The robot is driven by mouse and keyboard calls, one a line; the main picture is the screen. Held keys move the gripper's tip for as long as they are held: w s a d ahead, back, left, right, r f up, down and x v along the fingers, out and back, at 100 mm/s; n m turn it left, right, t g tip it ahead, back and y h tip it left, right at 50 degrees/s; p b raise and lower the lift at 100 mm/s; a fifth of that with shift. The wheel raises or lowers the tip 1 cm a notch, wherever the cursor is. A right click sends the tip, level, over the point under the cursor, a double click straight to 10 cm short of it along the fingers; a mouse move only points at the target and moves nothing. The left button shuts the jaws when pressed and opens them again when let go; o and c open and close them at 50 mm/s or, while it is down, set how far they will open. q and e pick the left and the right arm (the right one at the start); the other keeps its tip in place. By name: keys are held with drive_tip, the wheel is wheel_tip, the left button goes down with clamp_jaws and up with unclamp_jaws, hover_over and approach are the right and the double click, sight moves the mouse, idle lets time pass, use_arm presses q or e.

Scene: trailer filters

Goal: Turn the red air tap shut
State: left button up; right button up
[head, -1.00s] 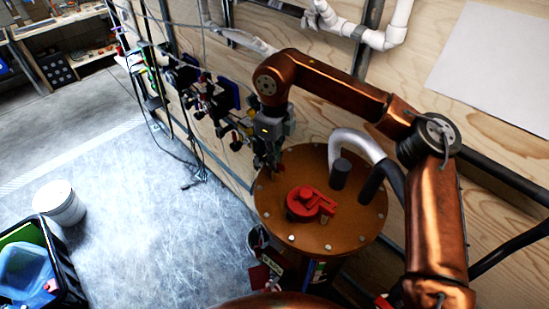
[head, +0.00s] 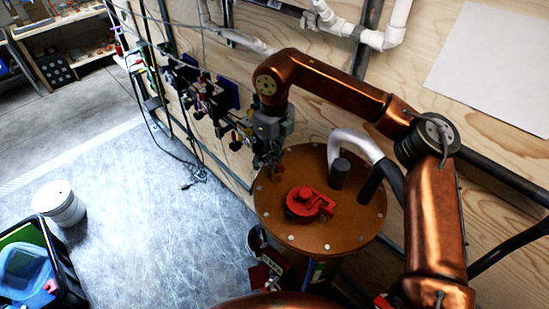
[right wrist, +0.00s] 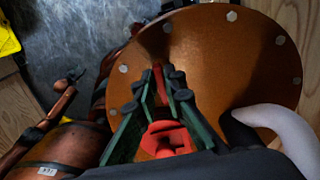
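The red air tap (head: 309,203) sits on the round copper-brown lid (head: 285,228) of a tank. My right gripper (head: 270,164) is above the lid's far left part in the head view, left of the tap in the picture. In the right wrist view, the gripper's two green fingers (right wrist: 160,84) point over the lid with a gap between them. The red tap (right wrist: 166,138) shows between the fingers' lower parts, and a thin red strip shows between their tips. I cannot tell whether the fingers touch the tap. My left gripper is not in view.
A grey-white curved pipe (head: 352,142) rises beside a dark post (head: 340,174) on the lid. A plywood wall with hoses and fittings stands behind. A white bucket (head: 60,204) and a dark crate (head: 62,252) stand on the floor at left; open floor lies between.

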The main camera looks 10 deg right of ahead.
drive_tip(key=o, duration=0.4)
wheel_tip(320, 180, up, 12)
drive_tip(key=shift+r, duration=0.1)
idle(0.5)
idle(0.3)
